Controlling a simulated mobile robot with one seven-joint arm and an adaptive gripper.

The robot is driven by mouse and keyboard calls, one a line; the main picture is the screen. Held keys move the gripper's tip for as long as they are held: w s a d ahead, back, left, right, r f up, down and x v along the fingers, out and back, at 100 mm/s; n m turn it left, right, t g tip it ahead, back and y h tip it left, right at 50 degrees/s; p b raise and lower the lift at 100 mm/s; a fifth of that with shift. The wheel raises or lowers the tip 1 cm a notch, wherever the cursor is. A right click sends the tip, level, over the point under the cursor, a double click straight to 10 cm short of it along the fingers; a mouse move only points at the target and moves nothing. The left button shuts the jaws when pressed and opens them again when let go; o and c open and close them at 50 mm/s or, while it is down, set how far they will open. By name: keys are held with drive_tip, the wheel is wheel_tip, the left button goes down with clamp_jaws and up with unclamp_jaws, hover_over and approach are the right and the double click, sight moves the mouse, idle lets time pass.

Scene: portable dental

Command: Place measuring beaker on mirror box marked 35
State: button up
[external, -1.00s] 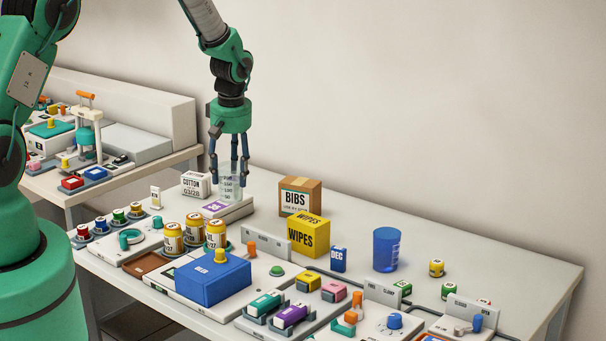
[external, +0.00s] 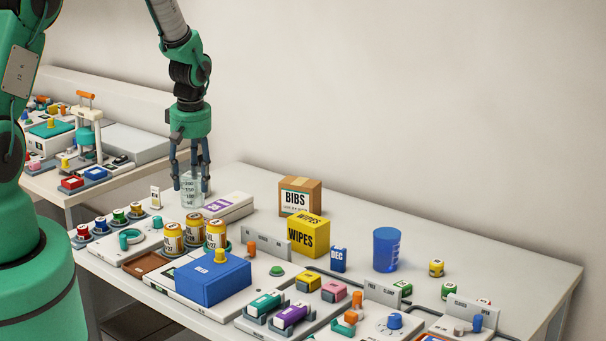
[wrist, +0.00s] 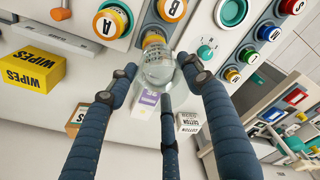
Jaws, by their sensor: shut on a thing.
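A clear measuring beaker (external: 191,193) with dark graduation marks is upright between the fingers of my gripper (external: 191,180). My gripper is shut on it, and the beaker also shows between the fingers in the wrist view (wrist: 158,62). A low white box with a purple label (external: 228,206) lies on the table just right of the beaker in the external view. It shows partly behind the fingers in the wrist view (wrist: 146,102). The marking on its label is too small to read surely. I cannot tell whether the beaker touches anything beneath it.
Yellow jars (external: 194,229) and a blue box (external: 212,279) stand in front. The bibs box (external: 300,197), wipes box (external: 308,235) and blue cup (external: 386,250) are to the right.

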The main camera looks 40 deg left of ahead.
drive_tip(key=w+a, duration=0.2)
drive_tip(key=w, duration=0.5)
drive_tip(key=w+a+f+p, duration=0.1)
drive_tip(key=w+a, duration=0.1)
drive_tip(key=w, duration=0.6)
drive_tip(key=shift+w+f, duration=0.2)
drive_tip(key=shift+f, duration=0.05)
drive_tip(key=shift+f+p, duration=0.45)
drive_tip(key=shift+f, duration=1.3)
drive_tip(key=shift+f, duration=0.15)
drive_tip(key=o, duration=1.3)
drive_tip(key=shift+r, duration=0.2)
drive_tip(key=shift+s+d+r+b, duration=0.1)
drive_tip(key=shift+d+r+b, duration=0.1)
drive_tip(key=shift+r, duration=1.8)
drive_tip(key=shift+s+d+r+b, duration=0.1)
drive_tip(key=shift+d+r+b, duration=0.1)
drive_tip(key=shift+r, duration=1.75)
drive_tip(key=shift+s+d+r+b, duration=0.1)
drive_tip(key=shift+d+r, duration=0.1)
drive_tip(key=shift+r, duration=1.8)
